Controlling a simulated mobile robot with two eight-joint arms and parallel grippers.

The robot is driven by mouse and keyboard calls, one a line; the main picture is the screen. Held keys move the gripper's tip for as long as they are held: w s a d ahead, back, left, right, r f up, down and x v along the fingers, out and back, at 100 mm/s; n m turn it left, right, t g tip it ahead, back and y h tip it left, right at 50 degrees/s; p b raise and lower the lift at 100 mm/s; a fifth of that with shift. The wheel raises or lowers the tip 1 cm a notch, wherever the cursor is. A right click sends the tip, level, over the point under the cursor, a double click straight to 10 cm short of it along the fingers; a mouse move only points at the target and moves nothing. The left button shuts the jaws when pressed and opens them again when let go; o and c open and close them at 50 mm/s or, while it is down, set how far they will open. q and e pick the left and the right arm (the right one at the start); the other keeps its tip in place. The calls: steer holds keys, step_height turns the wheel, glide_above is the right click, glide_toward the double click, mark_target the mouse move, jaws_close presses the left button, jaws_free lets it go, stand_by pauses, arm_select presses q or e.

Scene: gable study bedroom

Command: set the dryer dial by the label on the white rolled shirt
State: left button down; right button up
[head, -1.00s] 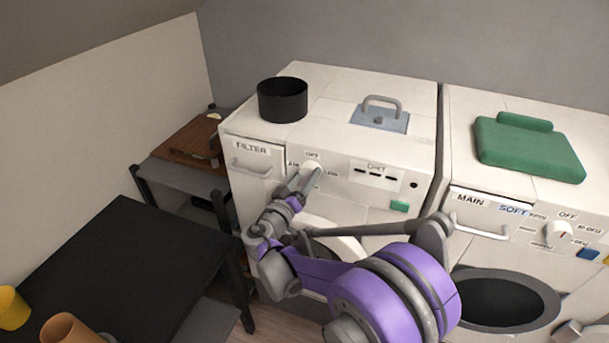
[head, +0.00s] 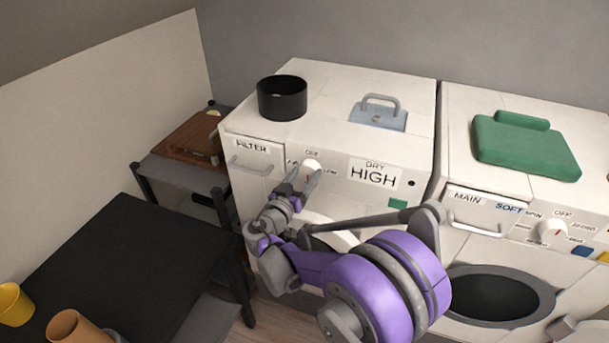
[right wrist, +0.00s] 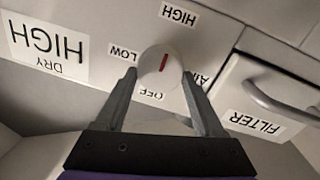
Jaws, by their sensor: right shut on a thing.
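The dryer (head: 330,140) is the left white machine, with a dial (head: 313,166) on its front. My right gripper (head: 303,179) has its fingers on either side of the dial and is shut on it. In the right wrist view, upside down, the dial (right wrist: 160,62) has a red mark in line with the HIGH label (right wrist: 179,14). LOW (right wrist: 123,53), OFF (right wrist: 152,94) and a partly hidden AIR label surround it. The dryer's display (head: 373,175) reads DRY HIGH. The white rolled shirt and my left gripper are not in view.
A second machine (head: 480,120) stands at the right with a folded green item (head: 530,148) on top. The dryer top holds a black round container (head: 282,98) and a blue plate with a handle (head: 378,116). A dark table (head: 110,255) with cups is at the lower left.

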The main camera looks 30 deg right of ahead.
steer(key=o, duration=1.4)
steer(key=shift+c, duration=0.2)
steer(key=shift+a, duration=0.1)
steer(key=b+v, duration=0.1)
steer(key=v, duration=0.9)
steer(key=shift+s+a, duration=0.2)
steer(key=shift+a, duration=0.05)
